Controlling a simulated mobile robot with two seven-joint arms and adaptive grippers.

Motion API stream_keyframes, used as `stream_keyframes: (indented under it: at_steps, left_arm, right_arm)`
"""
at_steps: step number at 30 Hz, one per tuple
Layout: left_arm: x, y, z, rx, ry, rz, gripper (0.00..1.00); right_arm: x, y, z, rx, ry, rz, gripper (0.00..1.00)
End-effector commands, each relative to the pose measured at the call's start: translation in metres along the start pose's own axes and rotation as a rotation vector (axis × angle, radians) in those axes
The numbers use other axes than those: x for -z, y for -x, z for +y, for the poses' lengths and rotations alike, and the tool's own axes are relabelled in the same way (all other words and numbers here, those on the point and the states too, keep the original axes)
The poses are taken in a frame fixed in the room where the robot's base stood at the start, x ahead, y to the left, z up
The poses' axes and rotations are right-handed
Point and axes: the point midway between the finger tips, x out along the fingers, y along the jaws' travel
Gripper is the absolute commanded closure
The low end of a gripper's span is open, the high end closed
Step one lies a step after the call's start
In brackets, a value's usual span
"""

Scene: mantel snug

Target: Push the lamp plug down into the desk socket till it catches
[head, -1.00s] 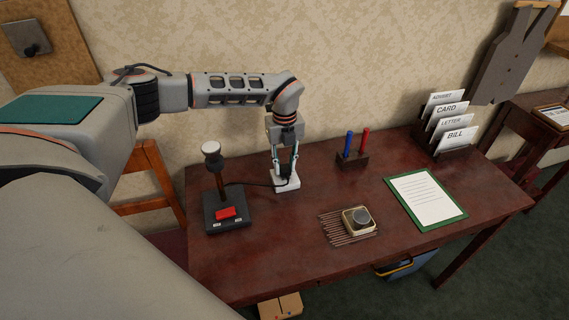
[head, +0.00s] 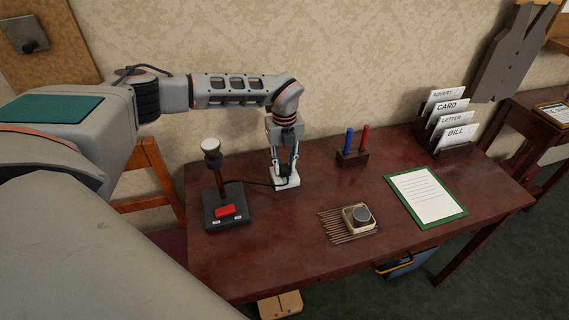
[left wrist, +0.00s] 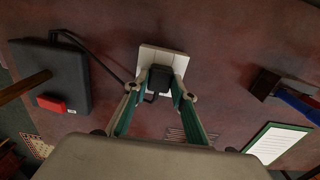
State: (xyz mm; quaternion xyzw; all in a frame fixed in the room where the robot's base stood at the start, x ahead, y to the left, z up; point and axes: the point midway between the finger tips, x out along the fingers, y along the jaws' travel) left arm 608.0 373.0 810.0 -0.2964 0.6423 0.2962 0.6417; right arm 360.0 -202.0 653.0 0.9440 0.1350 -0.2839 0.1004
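The black lamp plug (left wrist: 160,78) is at the white desk socket (left wrist: 149,56), which also shows in the head view (head: 287,182). My left gripper (head: 285,165) reaches down over the socket, and its green-lined fingers press against both sides of the plug in the left wrist view (left wrist: 160,88). I cannot tell how deep the plug sits. The cord runs from the plug to the desk lamp (head: 225,208), which has a black base, a red switch and a white head; the lamp looks unlit. My right gripper is not in view.
The lamp stands close left of the socket. A holder with a blue and a red stick (head: 352,157) is to the right. A small tin (head: 358,217), a green clipboard (head: 427,196) and a letter rack (head: 448,135) are further right.

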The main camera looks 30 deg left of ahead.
Motion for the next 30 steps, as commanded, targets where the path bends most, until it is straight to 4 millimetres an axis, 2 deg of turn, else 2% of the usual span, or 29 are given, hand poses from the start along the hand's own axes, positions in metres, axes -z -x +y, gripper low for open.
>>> stream_keyframes:
  at_steps: [1, 2, 14, 17, 30]
  left_arm:
    - [0.0, 0.0, 0.0, 0.0, 0.0, 0.0, 0.6]
    - [0.0, 0.0, 0.0, 0.0, 0.0, 0.0, 0.56]
    - [0.0, 0.004, 0.0, 0.001, 0.0, -0.001, 0.56]
    - [0.0, 0.015, -0.001, 0.001, -0.001, -0.001, 0.56]
    - [-0.001, 0.099, -0.001, 0.002, 0.0, -0.002, 0.56]
  right_arm:
    - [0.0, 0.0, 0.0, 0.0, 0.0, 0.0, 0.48]
    - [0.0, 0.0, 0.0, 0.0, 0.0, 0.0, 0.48]
    - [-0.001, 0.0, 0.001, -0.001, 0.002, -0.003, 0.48]
    - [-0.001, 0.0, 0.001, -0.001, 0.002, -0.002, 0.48]
    - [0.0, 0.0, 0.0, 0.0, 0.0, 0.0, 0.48]
